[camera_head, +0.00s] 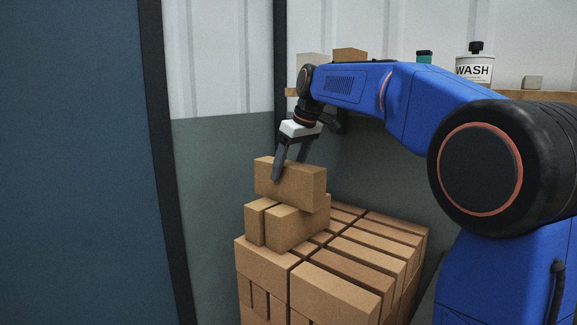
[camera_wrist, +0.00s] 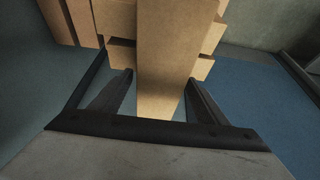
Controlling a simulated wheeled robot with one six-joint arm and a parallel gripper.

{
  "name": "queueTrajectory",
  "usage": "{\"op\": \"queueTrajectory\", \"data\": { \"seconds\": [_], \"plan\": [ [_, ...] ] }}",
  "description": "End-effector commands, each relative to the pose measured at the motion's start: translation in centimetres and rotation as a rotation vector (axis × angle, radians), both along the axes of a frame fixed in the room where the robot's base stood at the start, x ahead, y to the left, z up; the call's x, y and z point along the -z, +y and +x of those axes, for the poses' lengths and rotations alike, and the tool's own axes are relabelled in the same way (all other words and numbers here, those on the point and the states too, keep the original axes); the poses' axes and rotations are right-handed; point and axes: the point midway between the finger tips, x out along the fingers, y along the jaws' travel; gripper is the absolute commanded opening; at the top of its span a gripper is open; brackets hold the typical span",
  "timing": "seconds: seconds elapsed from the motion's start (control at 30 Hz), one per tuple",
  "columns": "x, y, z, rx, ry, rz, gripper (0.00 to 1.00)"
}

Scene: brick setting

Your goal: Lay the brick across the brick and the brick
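A tan brick (camera_head: 290,184) is between the fingers of my gripper (camera_head: 290,166), one finger in front of its long face and the other behind. It lies level over two lower bricks, the left brick (camera_head: 255,221) and the right brick (camera_head: 291,230), which sit side by side on the stack. It appears to rest on them, but the contact is partly hidden. In the wrist view the same brick (camera_wrist: 165,60) runs between the fingertips of my gripper (camera_wrist: 160,80). Both tips look close against its sides, and my gripper appears shut on it.
A large stack of bricks (camera_head: 355,268) fills the lower middle. Behind it a wooden shelf (camera_head: 540,97) carries a WASH bottle (camera_head: 474,69), a green item (camera_head: 424,57) and small blocks. A dark post (camera_head: 165,150) and blue panel (camera_head: 75,160) stand at left.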

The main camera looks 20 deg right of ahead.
Motion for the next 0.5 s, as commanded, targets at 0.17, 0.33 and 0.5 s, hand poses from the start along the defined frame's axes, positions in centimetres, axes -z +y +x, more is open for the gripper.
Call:
{"op": "queueTrajectory", "data": {
  "seconds": [0.17,0.33,0.5],
  "plan": [
    [-0.2,0.0,0.0,0.0,-0.003,0.001,0.69],
    [-1.2,-0.2,-0.3,0.001,-0.007,0.001,0.69],
    [-3.7,-0.8,-1.1,0.001,-0.008,0.0,0.69]
  ]
}}
